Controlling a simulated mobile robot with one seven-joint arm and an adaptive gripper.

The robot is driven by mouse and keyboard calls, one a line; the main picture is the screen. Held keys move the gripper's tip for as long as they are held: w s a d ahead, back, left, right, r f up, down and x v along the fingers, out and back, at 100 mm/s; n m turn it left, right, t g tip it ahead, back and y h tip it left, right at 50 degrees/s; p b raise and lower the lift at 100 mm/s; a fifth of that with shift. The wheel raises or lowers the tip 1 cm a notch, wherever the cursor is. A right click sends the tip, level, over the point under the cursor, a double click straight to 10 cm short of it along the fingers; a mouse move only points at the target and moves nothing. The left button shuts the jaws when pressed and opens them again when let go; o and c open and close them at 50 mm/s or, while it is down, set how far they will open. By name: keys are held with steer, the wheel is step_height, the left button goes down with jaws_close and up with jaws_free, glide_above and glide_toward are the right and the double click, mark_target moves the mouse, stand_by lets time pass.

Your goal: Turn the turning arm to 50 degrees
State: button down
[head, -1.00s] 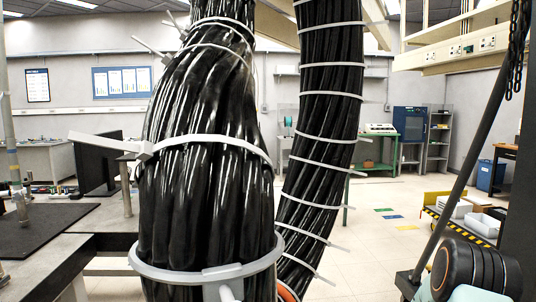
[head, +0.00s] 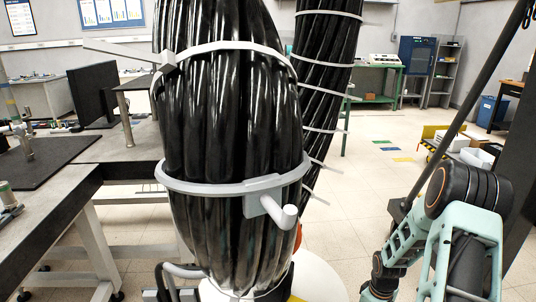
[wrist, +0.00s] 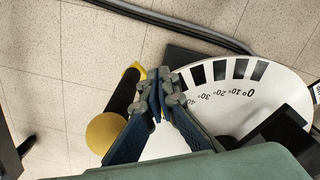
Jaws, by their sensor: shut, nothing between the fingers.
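A white dial plate (wrist: 232,85) lies under my gripper in the wrist view. Its dark marks are labelled from 0 to 40 degrees; further marks are hidden. A black bar with a yellow ball end (wrist: 105,133) lies left of the dial and seems to be the turning arm's handle. My gripper (wrist: 161,86) is shut and empty, with its blue fingers just right of this bar; I cannot tell whether they touch it. In the head view the white dial (head: 318,285) shows at the bottom, below the thick black cable bundle (head: 232,120). My gripper is out of that view.
A grey ring clamp (head: 200,187) with a round stub circles the bundle. A second cable bundle (head: 325,80) stands behind it. A workbench (head: 95,150) stands left. A black block (wrist: 280,130) sits on the dial's right side.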

steer(key=shift+s+a+r, duration=0.1)
steer(key=shift+s+a, duration=0.2)
steer(key=shift+s, duration=0.05)
step_height(320, 180, up, 12)
steer(key=p, duration=0.9)
